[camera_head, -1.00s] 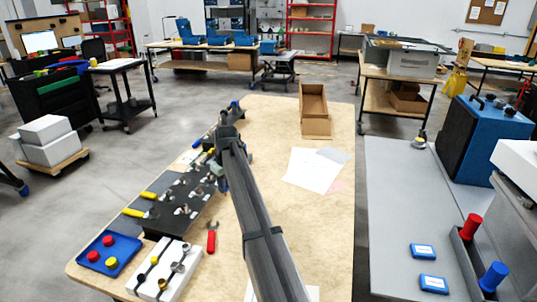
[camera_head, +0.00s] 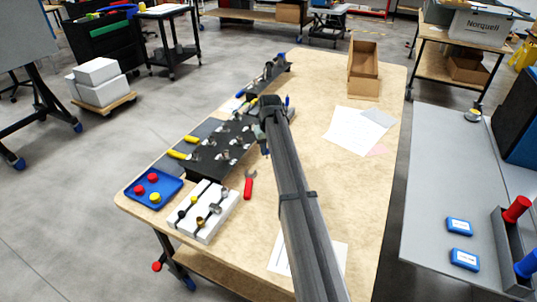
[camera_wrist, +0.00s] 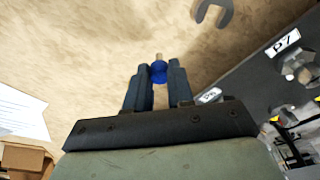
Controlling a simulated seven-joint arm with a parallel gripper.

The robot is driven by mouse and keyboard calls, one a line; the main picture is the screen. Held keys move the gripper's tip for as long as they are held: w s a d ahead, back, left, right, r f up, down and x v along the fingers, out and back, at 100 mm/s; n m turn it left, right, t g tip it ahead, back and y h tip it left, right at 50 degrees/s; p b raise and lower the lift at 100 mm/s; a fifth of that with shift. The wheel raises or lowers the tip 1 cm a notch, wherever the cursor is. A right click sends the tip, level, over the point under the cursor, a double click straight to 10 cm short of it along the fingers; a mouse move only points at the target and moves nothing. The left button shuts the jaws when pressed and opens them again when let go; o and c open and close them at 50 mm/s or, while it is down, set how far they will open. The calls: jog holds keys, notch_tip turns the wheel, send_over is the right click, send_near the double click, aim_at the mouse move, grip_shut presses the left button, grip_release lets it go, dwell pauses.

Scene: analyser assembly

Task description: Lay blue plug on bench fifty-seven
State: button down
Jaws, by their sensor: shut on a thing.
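A blue plug (camera_wrist: 158,72) shows in the wrist view between the tips of my gripper (camera_wrist: 156,78), which is shut on it. A pale stub sticks out beyond the plug. Bare wooden bench top lies beneath; I cannot tell the gap. In the head view my gripper (camera_head: 265,147) is small and dark, right of the black fixture plate (camera_head: 205,160), and the plug cannot be made out. The wooden bench (camera_head: 310,120) carries the plate. No number fifty-seven is readable on it. A "P7" label (camera_wrist: 285,40) marks the plate's edge.
A red-handled wrench (camera_head: 249,184) lies near the plate. A white block with fittings (camera_head: 207,212) and a blue tray with red and yellow caps (camera_head: 153,188) stand at front left. Papers (camera_head: 360,130) and an open cardboard box (camera_head: 363,70) lie on the right. Bench between is clear.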

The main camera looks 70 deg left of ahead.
aim_at(267, 154)
jog(key=shift+f, duration=1.7)
jog(key=shift+f, duration=0.1)
jog(key=c, duration=1)
grip_release()
jog(key=r, duration=0.4)
jog(key=d+r, duration=0.1)
jog(key=r, duration=0.7)
jog(key=shift+d, duration=0.4)
